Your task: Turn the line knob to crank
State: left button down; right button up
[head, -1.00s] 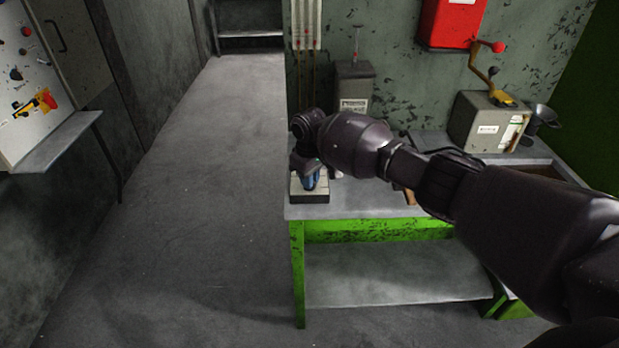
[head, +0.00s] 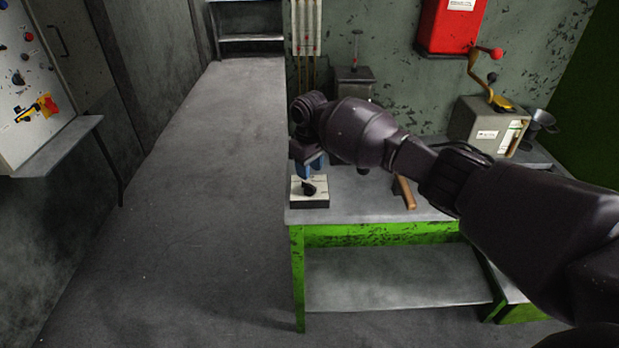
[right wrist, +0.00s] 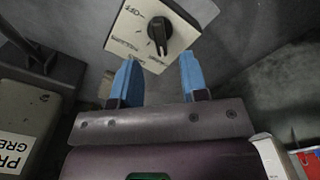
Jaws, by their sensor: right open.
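The line knob (head: 308,188) is a black rotary knob on a small pale box (head: 311,202) at the left front corner of the bench. In the right wrist view the black knob (right wrist: 157,30) sits on a white plate (right wrist: 122,38) with printed labels, one reading OFF. The knob's pointer is turned toward the lower edge of the plate. My right gripper (right wrist: 158,80) is open with blue fingertips, just short of the knob and apart from it. In the head view the right gripper (head: 311,168) is above and behind the box. My left gripper is not in view.
The green-framed bench (head: 375,205) carries a wooden handle (head: 404,192), a grey box (head: 354,83) and a crank box (head: 487,125) with a red-knobbed lever. A red box (head: 452,25) hangs on the wall. A control panel (head: 30,90) stands at left. The floor between is clear.

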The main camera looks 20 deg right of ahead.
aim_at(309, 185)
jog(key=shift+r, duration=2.65)
